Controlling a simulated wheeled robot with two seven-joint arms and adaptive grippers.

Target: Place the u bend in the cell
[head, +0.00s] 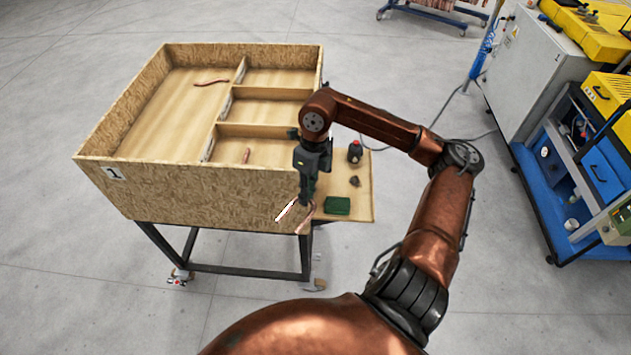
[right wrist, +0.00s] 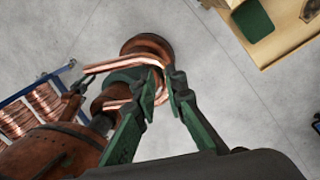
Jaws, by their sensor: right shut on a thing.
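The u bend is a shiny copper tube (head: 286,211) held in my right gripper (head: 307,202), in front of the wooden box's near right corner. In the right wrist view, its two legs (right wrist: 103,66) reach left from between the green fingers of the gripper (right wrist: 162,82), which are shut on it. The open wooden box (head: 190,190) has one long cell on the left and three smaller cells on the right. The gripper points down, outside the box walls. A copper piece (head: 246,155) lies in the nearest small cell. My left gripper is not in view.
A bent copper tube (head: 211,83) lies in the long cell. A side shelf (head: 362,200) at the box's right holds a green block (head: 337,206), a dark bottle (head: 355,151) and a small dark object (head: 355,181). The two farther small cells look empty. Machines stand at right.

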